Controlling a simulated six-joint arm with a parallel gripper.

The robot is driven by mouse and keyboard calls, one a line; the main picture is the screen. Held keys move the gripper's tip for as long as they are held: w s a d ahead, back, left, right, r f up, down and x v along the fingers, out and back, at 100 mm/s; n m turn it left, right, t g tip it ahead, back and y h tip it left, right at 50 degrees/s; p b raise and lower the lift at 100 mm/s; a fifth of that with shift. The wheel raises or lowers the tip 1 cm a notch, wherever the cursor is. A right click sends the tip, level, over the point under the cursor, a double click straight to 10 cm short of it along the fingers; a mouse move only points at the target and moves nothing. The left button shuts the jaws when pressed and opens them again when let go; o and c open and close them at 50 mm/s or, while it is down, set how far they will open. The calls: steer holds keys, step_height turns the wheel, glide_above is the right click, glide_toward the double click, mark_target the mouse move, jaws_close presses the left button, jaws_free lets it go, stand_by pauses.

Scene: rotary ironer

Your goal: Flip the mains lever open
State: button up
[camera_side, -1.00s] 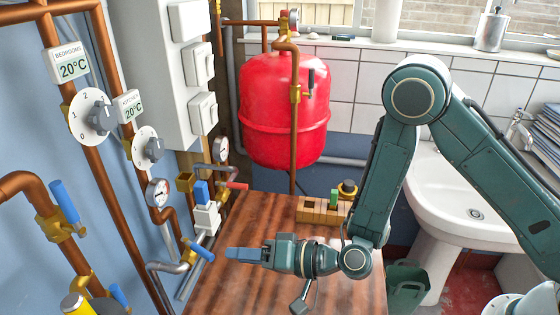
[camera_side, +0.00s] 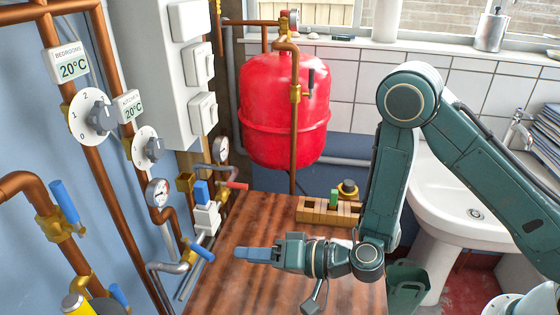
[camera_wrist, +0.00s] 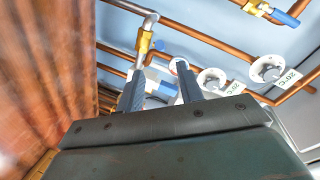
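No lever carries a label I can read, so I cannot tell which is the mains lever. Blue levers sit on pipe valves: one low beside the table (camera_side: 203,252), one at left (camera_side: 65,202), one at bottom left (camera_side: 118,296). A red lever (camera_side: 237,186) sticks out near the gauges. My gripper (camera_side: 240,253) is above the table, pointing left at the low blue lever, apart from it. In the wrist view my gripper (camera_wrist: 160,68) has its two blue fingers spread with nothing held. A brass valve (camera_wrist: 144,42) shows beyond them.
The wooden table (camera_side: 225,290) is mostly clear. A wooden block rack (camera_side: 318,217) stands at its back, below the red tank (camera_side: 284,110). Copper pipes, dials (camera_side: 92,116) and gauges (camera_side: 157,192) crowd the left wall. A sink (camera_side: 460,200) is at right.

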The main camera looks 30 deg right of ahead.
steer(key=shift+w+r, duration=0.1)
steer(key=c, duration=0.7)
steer(key=shift+w+r, duration=0.1)
steer(key=shift+r, duration=0.05)
jaws_close()
steer(key=w+d+r+n+g+y, duration=0.1)
steer(key=w+d+r+n+g, duration=0.1)
steer(key=w+d+r+g, duration=0.2)
steer(key=shift+w+d+r+n+g+y, duration=0.35)
steer(key=shift+d+r+g, duration=0.4)
steer(key=shift+d, duration=0.85)
